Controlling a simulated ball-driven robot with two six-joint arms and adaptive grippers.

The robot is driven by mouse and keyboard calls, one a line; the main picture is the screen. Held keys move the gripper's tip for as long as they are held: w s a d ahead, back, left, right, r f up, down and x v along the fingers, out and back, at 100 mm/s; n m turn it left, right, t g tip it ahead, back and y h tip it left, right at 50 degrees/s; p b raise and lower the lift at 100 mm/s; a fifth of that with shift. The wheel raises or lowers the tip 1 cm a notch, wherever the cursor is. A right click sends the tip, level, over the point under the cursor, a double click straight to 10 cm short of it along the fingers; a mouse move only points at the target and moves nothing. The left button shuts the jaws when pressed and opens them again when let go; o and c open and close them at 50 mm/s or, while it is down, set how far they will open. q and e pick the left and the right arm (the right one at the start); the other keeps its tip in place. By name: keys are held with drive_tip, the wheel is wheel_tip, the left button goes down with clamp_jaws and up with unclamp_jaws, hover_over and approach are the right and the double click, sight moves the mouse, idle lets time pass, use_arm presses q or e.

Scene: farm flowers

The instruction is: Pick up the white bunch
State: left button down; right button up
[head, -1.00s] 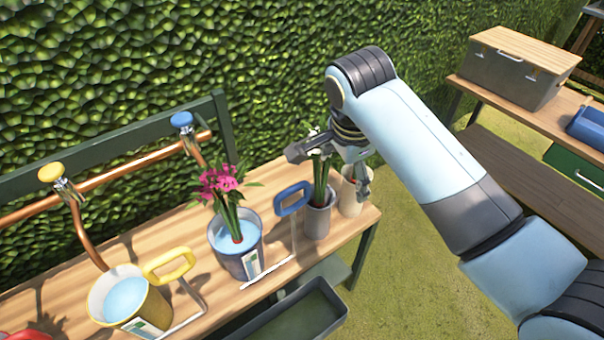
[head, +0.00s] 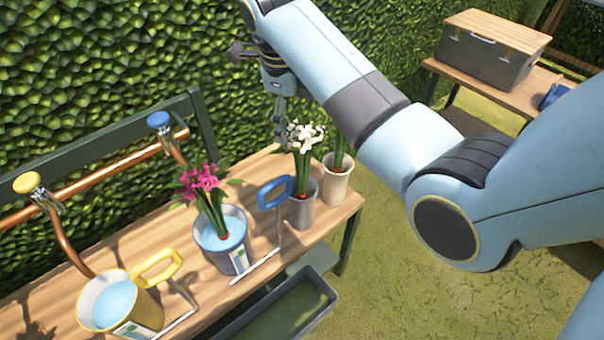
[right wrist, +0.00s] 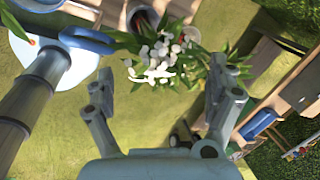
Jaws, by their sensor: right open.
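The white bunch (head: 303,136) stands upright in a grey vase (head: 302,208) near the right end of the wooden bench. My right gripper (head: 262,92) is open and empty, above and to the left of the white flowers in the head view, apart from them. In the right wrist view the white bunch (right wrist: 163,52) lies ahead, between the lines of the spread fingers of my right gripper (right wrist: 162,80). My left gripper is not in view.
A cream vase (head: 337,184) with green stems stands close to the right of the grey vase. Pink flowers (head: 200,182) in a blue bucket (head: 222,250) and a yellow bucket (head: 118,305) stand further left.

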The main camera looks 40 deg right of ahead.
sight(297, 129)
drive_tip(key=x, duration=0.4)
drive_tip(key=shift+s, duration=0.1)
drive_tip(key=x, duration=0.3)
drive_tip(key=p+x, duration=0.1)
drive_tip(key=x, duration=0.1)
drive_tip(key=shift+s+f, duration=0.25)
drive_tip(key=shift+f, duration=0.15)
drive_tip(key=c, duration=1.8)
drive_tip(key=shift+r, duration=0.2)
drive_tip(key=w+d+v, duration=0.1)
drive_tip(key=v, duration=0.7)
drive_tip(key=w+d+r+v, duration=0.1)
drive_tip(key=d+v, duration=0.1)
drive_tip(key=v, duration=0.7)
drive_tip(key=shift+d+r+b, duration=0.15)
drive_tip(key=shift+d+b, duration=0.15)
drive_tip(key=shift+b, duration=0.1)
